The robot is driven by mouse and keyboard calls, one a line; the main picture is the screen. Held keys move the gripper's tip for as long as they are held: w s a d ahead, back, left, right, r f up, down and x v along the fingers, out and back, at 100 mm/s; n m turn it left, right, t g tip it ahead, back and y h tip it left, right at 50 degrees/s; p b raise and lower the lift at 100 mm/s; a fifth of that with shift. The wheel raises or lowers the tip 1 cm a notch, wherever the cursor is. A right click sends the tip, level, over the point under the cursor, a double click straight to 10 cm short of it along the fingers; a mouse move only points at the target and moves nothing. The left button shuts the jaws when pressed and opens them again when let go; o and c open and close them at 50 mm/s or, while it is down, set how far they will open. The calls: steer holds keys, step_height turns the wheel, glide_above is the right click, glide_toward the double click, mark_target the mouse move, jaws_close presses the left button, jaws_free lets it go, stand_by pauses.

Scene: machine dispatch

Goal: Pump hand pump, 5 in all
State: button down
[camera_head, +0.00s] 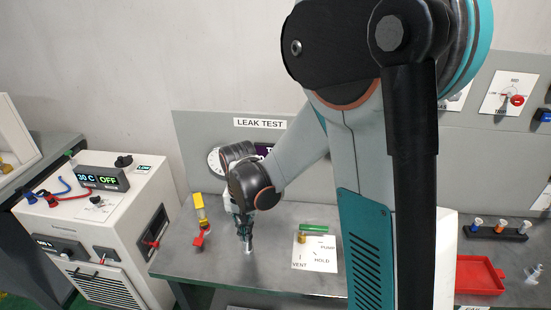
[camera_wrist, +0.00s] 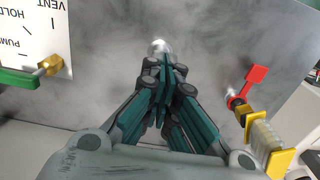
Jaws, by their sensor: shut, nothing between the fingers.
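My gripper (camera_head: 246,240) points down over the grey bench below the LEAK TEST sign, and its fingers are shut and empty. In the wrist view, my gripper (camera_wrist: 164,75) has its fingers pressed together. A small shiny, rounded silver knob (camera_wrist: 157,47) shows just beyond the fingertips; it may be the top of the hand pump, but the rest is hidden. In the head view, a pale spot (camera_head: 249,252) shows right under the fingertips. I cannot tell whether the fingertips touch it.
A brass valve with a green lever (camera_head: 314,228) stands by a white plate marked VENT, HOLD and PUMP (camera_head: 312,262). A yellow fitting (camera_head: 199,207) with a red handle (camera_head: 201,238) stands left of my gripper. A gauge (camera_head: 214,160) is partly hidden behind my wrist.

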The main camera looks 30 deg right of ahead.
steer(key=shift+r+p, duration=1.7)
steer(key=shift+r, duration=0.8)
steer(key=shift+f, duration=0.25)
steer(key=shift+f+b, duration=2.15)
steer(key=shift+f, duration=0.1)
steer(key=shift+r+p, duration=1.75)
steer(key=shift+r, duration=0.7)
steer(key=shift+f, duration=0.2)
